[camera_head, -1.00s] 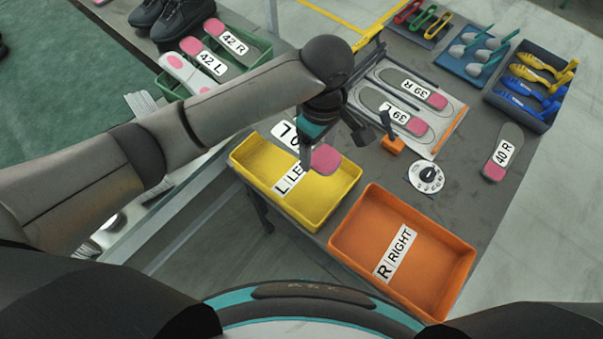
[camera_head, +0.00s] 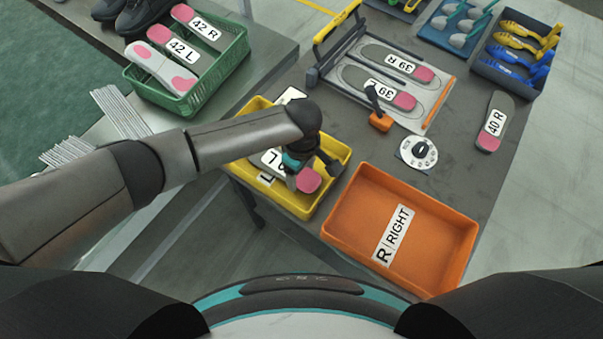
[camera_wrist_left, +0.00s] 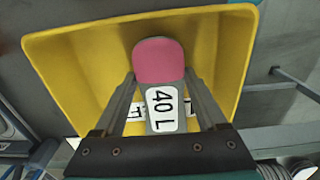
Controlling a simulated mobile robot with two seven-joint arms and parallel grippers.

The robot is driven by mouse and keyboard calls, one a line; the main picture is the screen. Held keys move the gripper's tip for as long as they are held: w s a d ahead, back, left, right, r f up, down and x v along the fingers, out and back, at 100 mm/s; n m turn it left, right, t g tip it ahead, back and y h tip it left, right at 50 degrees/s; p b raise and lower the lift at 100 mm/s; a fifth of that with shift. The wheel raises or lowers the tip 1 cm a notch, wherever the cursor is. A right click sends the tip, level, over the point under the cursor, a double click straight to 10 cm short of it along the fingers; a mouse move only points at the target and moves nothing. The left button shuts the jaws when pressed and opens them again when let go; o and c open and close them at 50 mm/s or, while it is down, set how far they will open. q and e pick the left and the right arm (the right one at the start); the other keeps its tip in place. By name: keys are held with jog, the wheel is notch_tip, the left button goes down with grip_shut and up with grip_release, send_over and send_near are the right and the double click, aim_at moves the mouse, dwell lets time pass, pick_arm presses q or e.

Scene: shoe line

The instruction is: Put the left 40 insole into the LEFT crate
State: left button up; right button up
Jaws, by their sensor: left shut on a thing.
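The left 40 insole, grey with a pink heel and a "40 L" label, shows in the left wrist view (camera_wrist_left: 161,100) and in the head view (camera_head: 308,180). My left gripper (camera_head: 300,173) is shut on it, one finger on each side, in the left wrist view (camera_wrist_left: 163,85). The insole is over the yellow LEFT crate (camera_head: 340,158), within its outline; I cannot tell whether it touches the floor. The crate fills much of the left wrist view (camera_wrist_left: 85,70). The arm hides part of the crate and its label. My right gripper is not in view.
The orange RIGHT crate (camera_head: 340,222) stands empty beside the yellow one. A dial (camera_head: 419,151) and the 40 R insole (camera_head: 492,122) lie on the table. A tray (camera_head: 441,120) with the 39 pair is behind. A green basket (camera_head: 238,52) stands at upper left.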

pick_arm(q)
jog(key=shift+f, duration=0.25)
jog(key=shift+f, duration=0.15)
jog(key=o, duration=1.3)
jog(key=shift+c, duration=0.2)
notch_tip(320, 180, up, 12)
jog(key=p, duration=0.4)
